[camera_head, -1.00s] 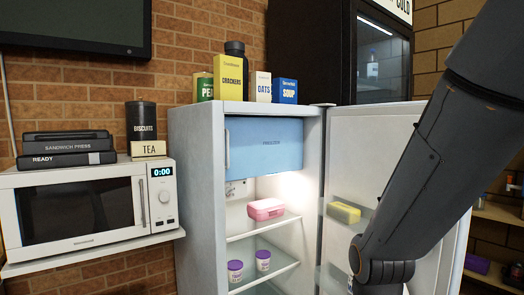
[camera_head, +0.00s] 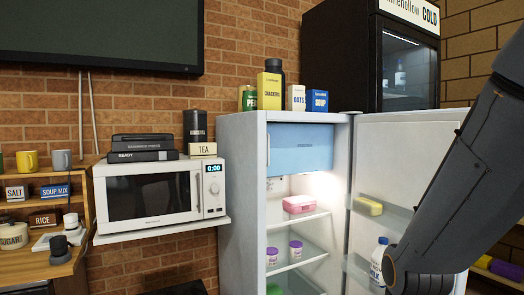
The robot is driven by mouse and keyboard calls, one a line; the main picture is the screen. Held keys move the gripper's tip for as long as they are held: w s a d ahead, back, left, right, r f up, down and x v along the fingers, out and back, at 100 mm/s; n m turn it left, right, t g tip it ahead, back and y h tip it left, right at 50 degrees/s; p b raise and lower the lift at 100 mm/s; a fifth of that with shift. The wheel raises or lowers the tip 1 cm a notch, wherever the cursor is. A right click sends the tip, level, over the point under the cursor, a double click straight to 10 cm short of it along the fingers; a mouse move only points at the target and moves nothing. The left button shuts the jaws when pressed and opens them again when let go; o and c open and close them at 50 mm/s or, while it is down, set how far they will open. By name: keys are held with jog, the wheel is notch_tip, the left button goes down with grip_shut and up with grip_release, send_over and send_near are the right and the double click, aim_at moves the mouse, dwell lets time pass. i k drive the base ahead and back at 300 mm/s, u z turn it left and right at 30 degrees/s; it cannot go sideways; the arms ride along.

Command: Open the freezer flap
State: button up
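The freezer flap (camera_head: 302,150) is a pale blue panel at the top inside the open white fridge (camera_head: 240,200). It stands upright and looks shut, with a thin vertical handle (camera_head: 268,150) near its left edge. The fridge door (camera_head: 405,150) is swung wide open to the right. My arm comes in from the right edge, in front of the door, and its visible lower end is well right of and below the flap. My gripper itself does not show.
A pink box (camera_head: 299,204) and purple-lidded tubs (camera_head: 296,249) stand on the fridge shelves. The door racks hold a yellow box (camera_head: 368,206) and a white bottle (camera_head: 378,262). A microwave (camera_head: 150,200) on a wall shelf is left of the fridge. Packets and tins stand on top.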

aim_at(293, 148)
jog(key=u, duration=0.3)
jog(key=i, duration=1.3)
jog(key=u, duration=0.15)
